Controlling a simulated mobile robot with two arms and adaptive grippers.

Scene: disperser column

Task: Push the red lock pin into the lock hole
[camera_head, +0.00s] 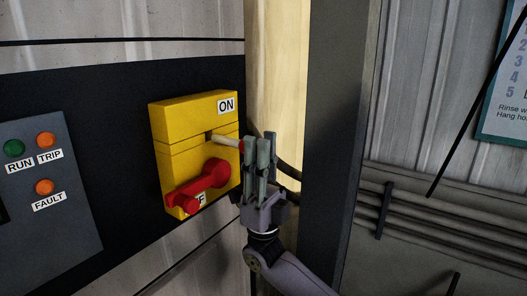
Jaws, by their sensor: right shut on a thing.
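A yellow switch box (187,119) is fixed to the dark panel, with an ON label at its top and a partly covered label near its bottom. A red handle (203,185) on its front points down to the left, over the lower label. My right gripper (258,150) is beside the box's right edge, shut on the lock pin (228,141). The pin shows a pale shaft pointing left and a bit of red at the fingers. The shaft's left end is at the dark lock hole (209,135); I cannot tell how deep it sits. My left gripper is not in view.
A grey indicator panel (50,240) with RUN, TRIP and FAULT lamps is at the left. A dark upright post (336,130) stands just right of my gripper. Pipes (450,235) run along the corrugated wall, and a sign (508,90) hangs at the upper right.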

